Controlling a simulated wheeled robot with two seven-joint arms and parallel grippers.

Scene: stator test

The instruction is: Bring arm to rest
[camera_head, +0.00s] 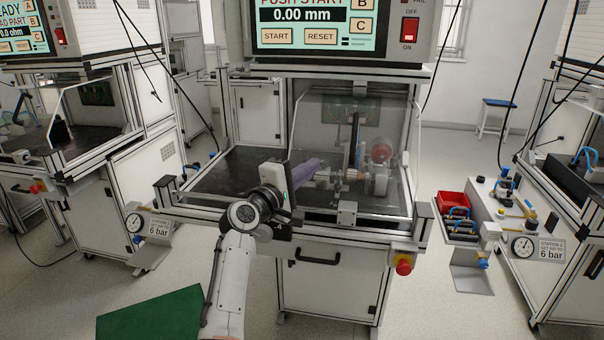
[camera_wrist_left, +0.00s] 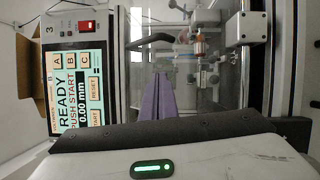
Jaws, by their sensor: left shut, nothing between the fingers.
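My left arm (camera_head: 229,280) reaches up from the bottom of the head view to the front of the middle test station (camera_head: 272,217). My left gripper (camera_head: 314,168) has purple fingers that are shut with nothing between them. The fingers point right over the dark bench, towards the test fixture (camera_head: 378,178), and look apart from it. In the left wrist view the shut purple fingers (camera_wrist_left: 163,76) point up, with the fixture (camera_wrist_left: 203,48) beyond them at the upper right. My right gripper is in neither view.
A clear cover (camera_head: 409,135) stands around the fixture. The station screen (camera_head: 312,37) reads 0.00 mm. A red-yellow emergency button (camera_head: 403,264) sits on the front right. A red bin (camera_head: 452,203) is on the right shelf, and a green mat (camera_head: 150,315) lies at lower left.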

